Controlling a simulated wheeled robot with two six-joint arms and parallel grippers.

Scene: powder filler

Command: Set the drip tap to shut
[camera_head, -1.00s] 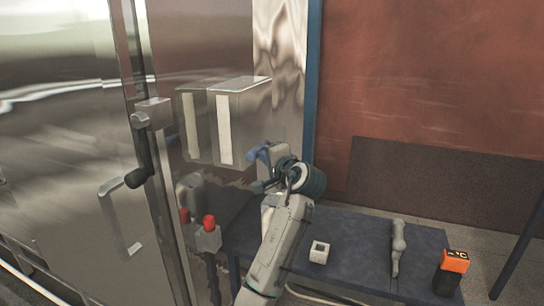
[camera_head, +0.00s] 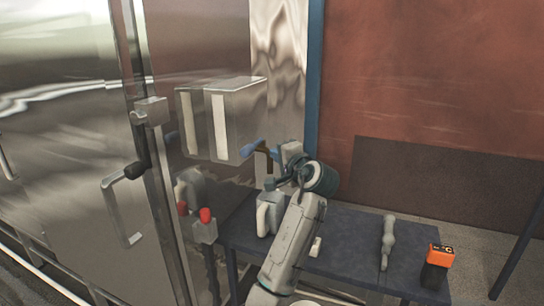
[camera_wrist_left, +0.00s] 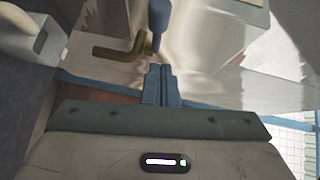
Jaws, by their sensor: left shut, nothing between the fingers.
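The drip tap has a blue lever (camera_head: 253,148) and a brass spout that bends down, on the side of the steel machine. In the left wrist view the blue lever (camera_wrist_left: 159,22) is just beyond my fingertips, and the brass spout (camera_wrist_left: 122,50) lies to its left. My right gripper is not in view.
A white jug (camera_head: 266,214) stands on the dark blue table (camera_head: 350,232) below the tap. A grey tool-like object (camera_head: 388,238) and an orange-topped device (camera_head: 440,256) are at right. A red button post (camera_head: 206,222) stands left of the table.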

